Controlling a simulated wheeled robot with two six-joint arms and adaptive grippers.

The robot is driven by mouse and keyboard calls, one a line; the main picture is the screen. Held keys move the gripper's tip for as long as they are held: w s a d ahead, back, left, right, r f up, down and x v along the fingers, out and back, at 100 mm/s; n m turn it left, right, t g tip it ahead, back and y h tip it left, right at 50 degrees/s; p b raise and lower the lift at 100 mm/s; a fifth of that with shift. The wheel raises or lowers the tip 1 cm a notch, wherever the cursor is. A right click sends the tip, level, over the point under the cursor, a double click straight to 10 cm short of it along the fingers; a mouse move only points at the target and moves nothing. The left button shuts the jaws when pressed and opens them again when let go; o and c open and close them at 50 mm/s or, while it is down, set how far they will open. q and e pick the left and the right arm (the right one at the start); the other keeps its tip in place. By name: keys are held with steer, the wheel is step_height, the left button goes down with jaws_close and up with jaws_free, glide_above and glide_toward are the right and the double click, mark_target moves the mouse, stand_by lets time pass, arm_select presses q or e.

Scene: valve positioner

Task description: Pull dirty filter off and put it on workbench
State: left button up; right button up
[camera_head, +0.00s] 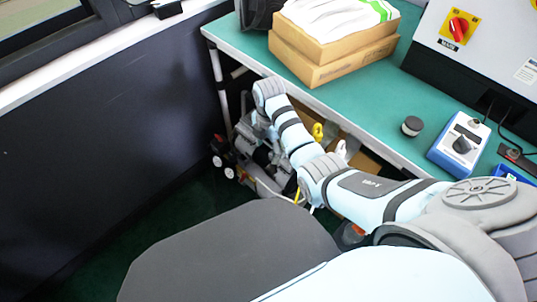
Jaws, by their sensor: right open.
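The green workbench (375,105) runs along the right side of the head view. A small dark round piece with a paler rim (411,126) stands on it; I cannot tell if it is a filter. My right arm reaches from the lower right past the bench's front edge. My right gripper (254,140) points down at the arm's far end, open, over grey valve equipment (268,163) below bench level. The gripper's fingers are small and partly hidden. I cannot make out a dirty filter on the equipment. My left gripper is not in view.
Cardboard boxes (330,62) with a white bag stand at the back of the bench. A blue-and-white control box (459,142) and a grey panel with a red switch (458,29) are at the right. A dark wall is at left. Some bench top is clear.

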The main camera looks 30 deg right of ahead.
steer(key=b, duration=0.4)
glide_above(269, 169)
step_height(269, 169, down, 7)
step_height(269, 169, down, 6)
steer(key=b, duration=0.3)
steer(key=shift+f+b, duration=0.2)
steer(key=shift+b, duration=0.1)
steer(key=shift+f, duration=0.2)
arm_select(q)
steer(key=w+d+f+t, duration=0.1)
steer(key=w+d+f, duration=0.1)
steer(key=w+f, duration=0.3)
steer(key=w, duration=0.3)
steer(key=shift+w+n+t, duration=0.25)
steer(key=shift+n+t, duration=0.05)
arm_select(e)
jaws_close()
